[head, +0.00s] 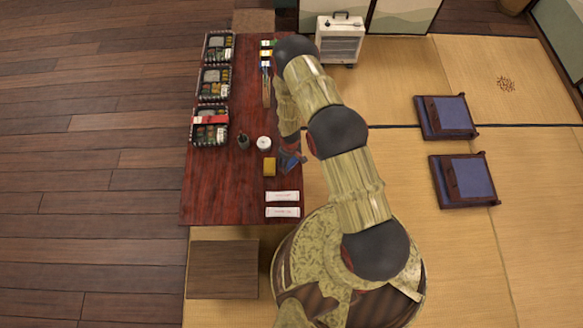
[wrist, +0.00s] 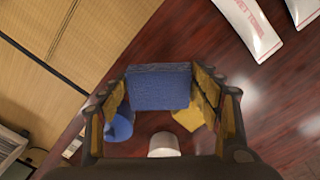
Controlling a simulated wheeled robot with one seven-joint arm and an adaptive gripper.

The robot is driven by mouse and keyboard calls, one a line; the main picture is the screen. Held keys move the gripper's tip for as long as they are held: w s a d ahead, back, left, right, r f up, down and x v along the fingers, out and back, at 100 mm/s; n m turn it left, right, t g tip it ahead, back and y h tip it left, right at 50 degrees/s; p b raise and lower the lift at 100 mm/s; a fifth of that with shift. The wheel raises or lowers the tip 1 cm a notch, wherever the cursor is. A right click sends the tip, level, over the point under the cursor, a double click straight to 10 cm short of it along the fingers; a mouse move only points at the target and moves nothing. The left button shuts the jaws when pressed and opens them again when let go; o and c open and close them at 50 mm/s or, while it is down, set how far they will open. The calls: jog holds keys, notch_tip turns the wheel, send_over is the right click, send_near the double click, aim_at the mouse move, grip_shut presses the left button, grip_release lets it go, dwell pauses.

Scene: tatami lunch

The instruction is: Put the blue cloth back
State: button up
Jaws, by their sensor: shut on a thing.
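My gripper (wrist: 160,95) is shut on the blue cloth (wrist: 160,86), which shows as a folded blue block between the fingers in the wrist view. In the head view the gripper (head: 290,158) is low by the right edge of the dark red table, with a little of the cloth (head: 293,164) showing. A second blue patch (wrist: 119,127) shows beside the left finger; I cannot tell whether it is part of the cloth. I cannot tell whether the cloth touches the table.
A yellow block (head: 269,167), a white round container (head: 264,143) and a dark bottle (head: 243,141) stand close by on the table (head: 215,190). Two white packets (head: 282,197) lie nearer. Lunch boxes (head: 213,83) line the left edge. A stool (head: 223,268) stands at the near end.

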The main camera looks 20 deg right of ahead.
aim_at(292, 166)
jog(key=shift+d+f, duration=0.15)
jog(key=shift+d+f+b, duration=0.2)
jog(key=shift+f+b, duration=0.95)
jog(key=shift+f, duration=0.5)
jog(key=shift+f, duration=0.2)
jog(key=o, duration=1.2)
